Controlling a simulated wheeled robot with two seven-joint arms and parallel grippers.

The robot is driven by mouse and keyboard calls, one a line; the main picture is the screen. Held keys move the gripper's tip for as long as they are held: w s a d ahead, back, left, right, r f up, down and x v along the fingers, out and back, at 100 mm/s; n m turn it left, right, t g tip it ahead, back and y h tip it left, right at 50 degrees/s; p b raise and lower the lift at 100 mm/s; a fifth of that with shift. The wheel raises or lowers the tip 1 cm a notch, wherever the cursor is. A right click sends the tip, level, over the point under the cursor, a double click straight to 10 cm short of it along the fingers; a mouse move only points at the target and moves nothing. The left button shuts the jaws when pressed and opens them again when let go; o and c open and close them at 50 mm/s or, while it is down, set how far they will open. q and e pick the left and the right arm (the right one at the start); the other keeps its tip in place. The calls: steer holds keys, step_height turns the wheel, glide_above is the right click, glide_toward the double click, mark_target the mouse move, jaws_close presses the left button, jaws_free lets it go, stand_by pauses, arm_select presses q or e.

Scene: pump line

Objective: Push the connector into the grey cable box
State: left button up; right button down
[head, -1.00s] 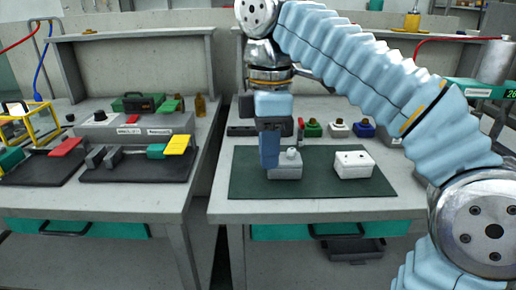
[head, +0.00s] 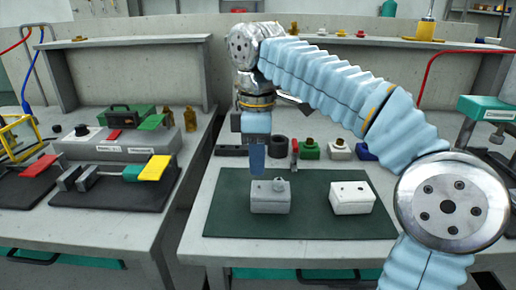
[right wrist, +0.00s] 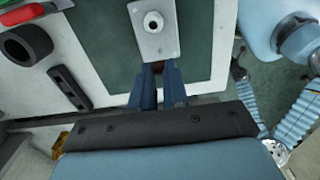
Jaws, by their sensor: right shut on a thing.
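The grey cable box (head: 270,200) stands on the dark green mat (head: 225,222), with a round grey fitting on its lid. It also shows at the top of the right wrist view (right wrist: 146,44). My right gripper (head: 257,172) points down, its blue fingertips at the box's upper left edge. In the right wrist view the fingers (right wrist: 158,72) come up close to the box's near end; I cannot tell whether they touch it. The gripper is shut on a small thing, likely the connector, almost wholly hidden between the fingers. My left gripper is out of view.
A white box (head: 350,198) stands right of the grey box. Behind the mat are a black ring (head: 278,146), a green box (head: 310,151) and more small fittings. A second bench (head: 150,225) with tools is at left. The mat's front is clear.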

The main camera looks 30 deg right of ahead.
steer(key=shift+f+b, duration=0.65)
steer(key=shift+f, duration=1.1)
steer(key=shift+p, duration=0.3)
steer(key=shift+f, duration=0.25)
steer(key=c, duration=1.1)
jaws_free()
steer(key=shift+o, duration=0.2)
step_height(320, 180, up, 2)
steer(key=shift+r+p, duration=0.1)
steer(key=shift+p, duration=0.55)
steer(key=shift+r, duration=1.9)
